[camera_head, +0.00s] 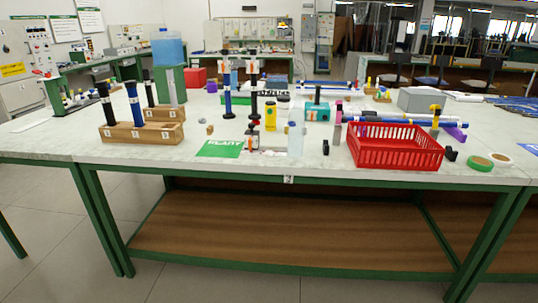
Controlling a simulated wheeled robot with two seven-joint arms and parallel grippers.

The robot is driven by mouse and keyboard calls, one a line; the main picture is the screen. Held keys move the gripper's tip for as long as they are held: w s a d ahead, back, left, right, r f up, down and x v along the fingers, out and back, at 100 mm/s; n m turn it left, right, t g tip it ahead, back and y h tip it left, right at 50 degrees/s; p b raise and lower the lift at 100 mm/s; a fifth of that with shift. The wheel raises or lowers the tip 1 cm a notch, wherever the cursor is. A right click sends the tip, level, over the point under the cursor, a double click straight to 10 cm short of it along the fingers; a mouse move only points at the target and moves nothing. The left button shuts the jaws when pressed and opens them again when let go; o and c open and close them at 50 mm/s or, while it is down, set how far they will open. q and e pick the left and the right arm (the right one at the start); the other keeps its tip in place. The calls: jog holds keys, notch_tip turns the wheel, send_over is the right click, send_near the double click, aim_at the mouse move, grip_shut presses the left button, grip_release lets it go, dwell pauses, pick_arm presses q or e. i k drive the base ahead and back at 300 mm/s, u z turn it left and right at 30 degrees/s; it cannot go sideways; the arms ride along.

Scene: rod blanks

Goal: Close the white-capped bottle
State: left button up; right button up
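A clear, pale bottle (296,131) stands upright near the front middle of the table, just right of a yellow bottle (270,116) with a dark top. At this size I cannot tell whether a white cap sits on the clear bottle or lies nearby. A large translucent blue container (168,48) with a pale top stands on a green block (171,84) at the back left. I cannot tell which of these is the white-capped bottle. Neither of my grippers shows in the head view.
A red basket (396,158) stands front right, near green tape (481,163). Wooden racks (141,134) with dark and blue rods stand left. A green sheet (219,149) lies at the front edge of the white table (180,150). Tall rods stand behind the bottles.

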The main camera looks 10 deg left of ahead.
aim_at(297, 118)
jog(key=z, duration=0.25)
jog(key=i, duration=1)
jog(key=z, duration=0.2)
